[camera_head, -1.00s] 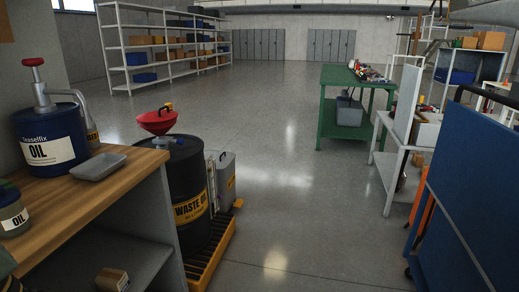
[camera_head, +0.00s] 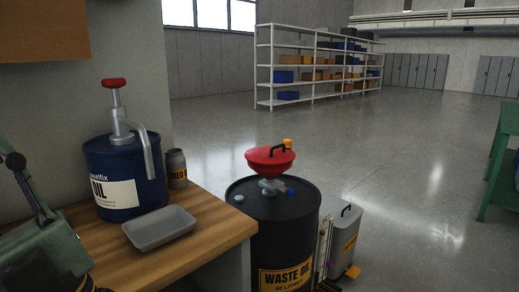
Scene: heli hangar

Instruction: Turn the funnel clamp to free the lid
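A red funnel (camera_head: 268,161) stands on top of a black waste oil drum (camera_head: 283,228). Its red top has a dark curved handle (camera_head: 275,150). A small yellow-orange piece (camera_head: 288,143) sits at the funnel's right rim; it may be the clamp, but its shape is too small to read. The lid looks seated on the funnel. Below the funnel is a grey fitting with a blue end (camera_head: 290,191). My gripper is not in view, and nothing touches the funnel.
A wooden bench (camera_head: 205,238) left of the drum bears a blue oil pump can (camera_head: 122,180), a grey tray (camera_head: 160,227) and a small can (camera_head: 176,168). A grey container (camera_head: 345,240) stands right of the drum. The floor beyond is open.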

